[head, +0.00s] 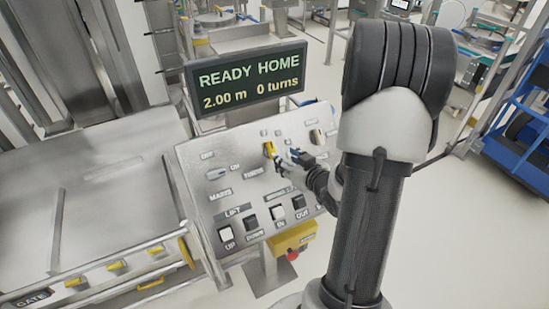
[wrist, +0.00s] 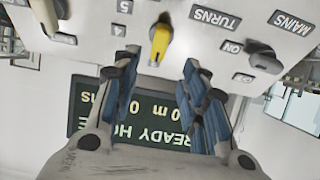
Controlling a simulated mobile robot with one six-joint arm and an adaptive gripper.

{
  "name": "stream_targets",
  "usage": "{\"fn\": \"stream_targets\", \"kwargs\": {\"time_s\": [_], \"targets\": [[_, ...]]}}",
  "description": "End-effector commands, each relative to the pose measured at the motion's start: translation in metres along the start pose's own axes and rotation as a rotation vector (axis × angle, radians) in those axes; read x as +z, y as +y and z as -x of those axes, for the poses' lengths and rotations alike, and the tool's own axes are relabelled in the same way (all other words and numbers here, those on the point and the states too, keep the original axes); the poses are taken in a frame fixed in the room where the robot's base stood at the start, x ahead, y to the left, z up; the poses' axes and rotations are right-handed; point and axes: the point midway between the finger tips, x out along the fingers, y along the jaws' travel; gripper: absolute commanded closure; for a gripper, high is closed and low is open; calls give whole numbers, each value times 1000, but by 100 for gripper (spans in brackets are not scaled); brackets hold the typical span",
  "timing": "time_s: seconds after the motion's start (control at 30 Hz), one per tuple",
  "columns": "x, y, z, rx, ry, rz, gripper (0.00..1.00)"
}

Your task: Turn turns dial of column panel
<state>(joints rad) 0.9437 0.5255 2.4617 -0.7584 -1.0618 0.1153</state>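The turns dial (head: 269,149) is a yellow knob on the sloped grey column panel (head: 210,205). In the wrist view the dial (wrist: 160,42) hangs upside down by the TURNS label, with the numbers 4 and 5 to its left. My gripper (head: 285,158) is just right of the dial in the head view. In the wrist view my gripper (wrist: 157,62) is open, with one blue-padded finger on either side of the dial's line. The dial's tip reaches toward the gap; I see no finger touching it.
A display (head: 247,78) above the panel reads READY HOME, 2.00 m, 0 turns. The MAINS switch (head: 216,173) is left of the dial. Lift rockers (head: 226,234) line the lower panel, above a yellow box (head: 290,239) with a red button. A steel gate structure (head: 85,215) stands left.

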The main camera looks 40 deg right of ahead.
Motion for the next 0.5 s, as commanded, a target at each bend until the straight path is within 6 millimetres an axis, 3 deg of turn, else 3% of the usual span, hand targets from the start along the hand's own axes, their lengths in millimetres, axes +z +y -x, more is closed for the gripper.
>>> {"fn": "stream_targets", "kwargs": {"time_s": [0.2, 0.5], "targets": [[-1, -1, -48, -4, 0, 1, 60], [-2, 0, -88, -1, 1, 1, 60]]}}
